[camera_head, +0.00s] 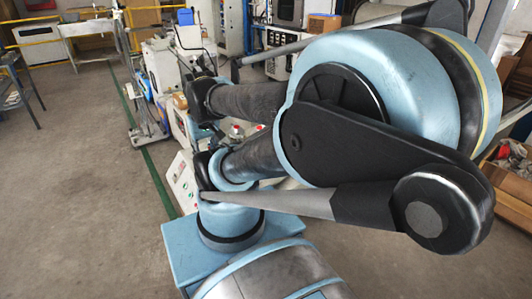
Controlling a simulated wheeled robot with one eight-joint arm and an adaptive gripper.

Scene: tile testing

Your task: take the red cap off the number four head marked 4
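Small red spots on pale parts (237,130) show in the gap between my dark arm links, near the picture's middle. They may be red caps on heads, but they are too small and too covered to tell. No number 4 can be read. My own blue and black arm fills the middle and right and hides much of what stands behind it. My gripper cannot be made out; the far end of the arm is hidden or lost among the dark links.
A pale box with small coloured buttons (183,184) stands just left of my arm. Behind it are white machines (160,65). A wooden crate (512,185) stands at the right edge. A green floor line (157,178) borders open concrete floor (85,200) at left.

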